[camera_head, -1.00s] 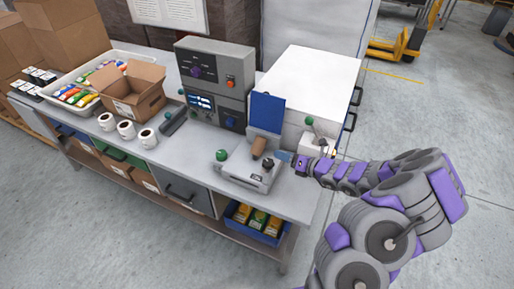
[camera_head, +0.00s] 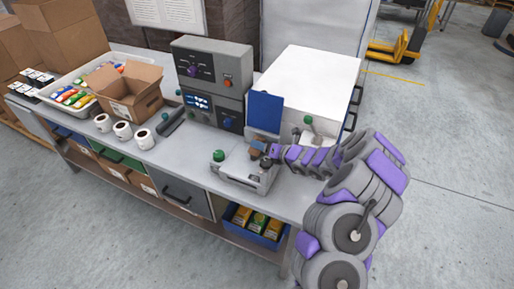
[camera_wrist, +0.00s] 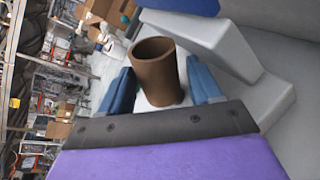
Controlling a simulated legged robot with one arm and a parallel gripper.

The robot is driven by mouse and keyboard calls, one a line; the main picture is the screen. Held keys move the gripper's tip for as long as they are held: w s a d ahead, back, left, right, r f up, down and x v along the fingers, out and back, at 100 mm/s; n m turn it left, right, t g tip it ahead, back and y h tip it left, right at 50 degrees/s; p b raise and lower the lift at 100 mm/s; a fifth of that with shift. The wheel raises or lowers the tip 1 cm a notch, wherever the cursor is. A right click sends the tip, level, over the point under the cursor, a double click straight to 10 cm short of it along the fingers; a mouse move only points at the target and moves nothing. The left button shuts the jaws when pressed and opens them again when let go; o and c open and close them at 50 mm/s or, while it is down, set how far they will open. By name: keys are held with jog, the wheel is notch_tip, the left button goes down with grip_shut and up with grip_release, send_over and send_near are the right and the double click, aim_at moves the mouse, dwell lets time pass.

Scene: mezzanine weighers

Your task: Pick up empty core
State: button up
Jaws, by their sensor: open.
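The empty core is a brown cardboard tube. In the wrist view the core (camera_wrist: 158,72) stands between the two blue fingers of my open gripper (camera_wrist: 160,92), with its hollow end showing. In the head view the core (camera_head: 257,146) is small and partly hidden by my gripper (camera_head: 266,152), at the grey machine near the table's right end. I cannot tell whether either finger touches it.
The grey machine (camera_head: 247,174) has a green knob (camera_head: 218,156) on its left. A blue panel (camera_head: 265,112) stands just behind the core. A control box (camera_head: 212,75) and a white cabinet (camera_head: 318,80) stand behind. White rolls (camera_head: 122,131) and a cardboard box (camera_head: 128,92) are at left.

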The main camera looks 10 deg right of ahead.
jog(key=shift+w, duration=0.1)
jog(key=shift+a, duration=0.15)
jog(key=c, duration=0.9)
jog(key=shift+r, duration=0.1)
